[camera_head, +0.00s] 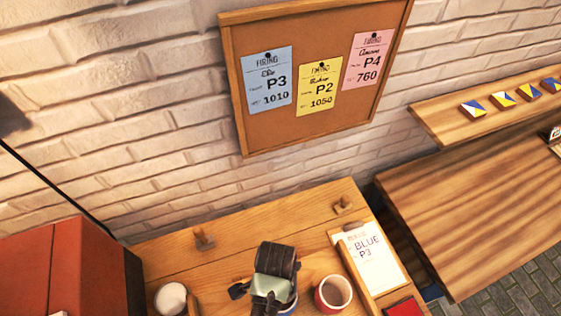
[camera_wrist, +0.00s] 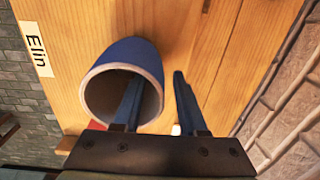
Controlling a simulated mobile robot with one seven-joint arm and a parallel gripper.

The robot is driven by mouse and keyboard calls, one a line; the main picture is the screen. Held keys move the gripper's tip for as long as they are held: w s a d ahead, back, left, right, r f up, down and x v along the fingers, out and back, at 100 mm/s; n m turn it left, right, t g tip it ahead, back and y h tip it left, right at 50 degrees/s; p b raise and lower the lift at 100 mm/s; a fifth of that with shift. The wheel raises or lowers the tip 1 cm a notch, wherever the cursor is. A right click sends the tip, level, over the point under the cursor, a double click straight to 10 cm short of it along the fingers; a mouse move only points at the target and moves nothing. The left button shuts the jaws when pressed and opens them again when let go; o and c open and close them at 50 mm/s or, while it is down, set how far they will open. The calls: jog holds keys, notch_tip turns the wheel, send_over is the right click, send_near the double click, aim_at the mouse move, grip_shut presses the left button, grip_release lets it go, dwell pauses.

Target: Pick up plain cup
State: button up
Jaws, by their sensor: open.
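A blue cup (camera_wrist: 138,50) with a pale rim and inside fills the left of the wrist view; no pattern shows on the side I see. My gripper (camera_wrist: 157,80) is open at it: one dark blue finger reaches into the cup's mouth, the other stands outside its wall on the right. Whether either finger touches the cup I cannot tell. In the head view my gripper (camera_head: 272,278) hides most of this blue cup (camera_head: 289,307). A red cup (camera_head: 320,300) with brown inside stands just right of it, and a whitish cup (camera_head: 172,300) stands at the left.
The wooden table (camera_head: 245,225) has two small wooden pegs (camera_head: 203,240) at its back. A clipboard card (camera_head: 370,255) reading "BLUE P3" lies right of the red cup. A red block (camera_head: 404,308) lies at the front right. A name label (camera_wrist: 35,48) reads "Elin".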

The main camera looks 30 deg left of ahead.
jog(key=shift+f, duration=0.45)
grip_shut()
dwell(1.1)
